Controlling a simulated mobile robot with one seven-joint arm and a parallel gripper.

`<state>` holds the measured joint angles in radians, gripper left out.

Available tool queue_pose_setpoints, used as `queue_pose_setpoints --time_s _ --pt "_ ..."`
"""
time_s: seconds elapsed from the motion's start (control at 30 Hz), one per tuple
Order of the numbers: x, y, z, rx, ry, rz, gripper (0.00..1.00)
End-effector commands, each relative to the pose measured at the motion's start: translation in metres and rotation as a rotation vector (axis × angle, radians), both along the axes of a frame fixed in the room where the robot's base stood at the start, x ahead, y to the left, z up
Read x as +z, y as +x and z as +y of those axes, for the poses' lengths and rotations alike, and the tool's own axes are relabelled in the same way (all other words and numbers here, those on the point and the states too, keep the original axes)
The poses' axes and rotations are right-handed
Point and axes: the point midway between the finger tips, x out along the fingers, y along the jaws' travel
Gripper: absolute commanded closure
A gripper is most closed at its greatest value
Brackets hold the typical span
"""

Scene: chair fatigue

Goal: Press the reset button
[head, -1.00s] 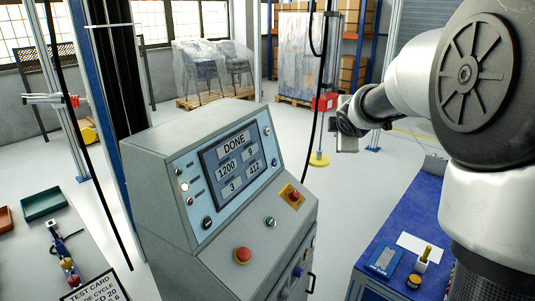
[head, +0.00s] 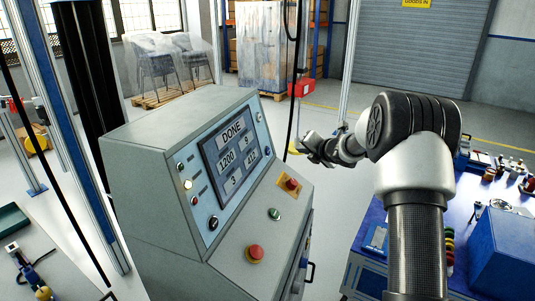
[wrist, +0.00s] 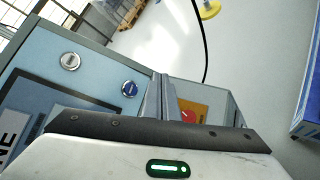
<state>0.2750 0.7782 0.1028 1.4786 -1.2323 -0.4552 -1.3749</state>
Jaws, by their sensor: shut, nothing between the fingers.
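The grey control cabinet (head: 150,175) carries a sloped panel with a screen (head: 230,150) reading DONE. Its front ledge has a red mushroom button (head: 255,253), a green button (head: 274,214) and a red button on a yellow plate (head: 291,184). A blue round control (head: 267,152) sits right of the screen; it also shows in the wrist view (wrist: 129,89), beside a silver one (wrist: 70,61). No reset label is readable. My gripper (head: 308,147) is shut and empty, right of the panel in the head view. In the wrist view, its fingers (wrist: 165,103) partly cover the yellow plate.
A blue workbench (head: 480,190) with tools and a blue box (head: 503,250) stands at right. A cable (head: 296,80) hangs behind the cabinet near my gripper. Wrapped chairs (head: 165,55) stand on a pallet at the back. The floor behind the cabinet is open.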

Motion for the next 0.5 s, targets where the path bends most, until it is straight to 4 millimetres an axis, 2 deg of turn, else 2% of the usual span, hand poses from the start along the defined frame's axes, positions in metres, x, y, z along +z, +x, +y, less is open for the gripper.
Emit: queue_pose_setpoints --time_s 0.5 --pt "-0.006 0.0019 0.0037 0.015 -0.008 -0.003 1.0"
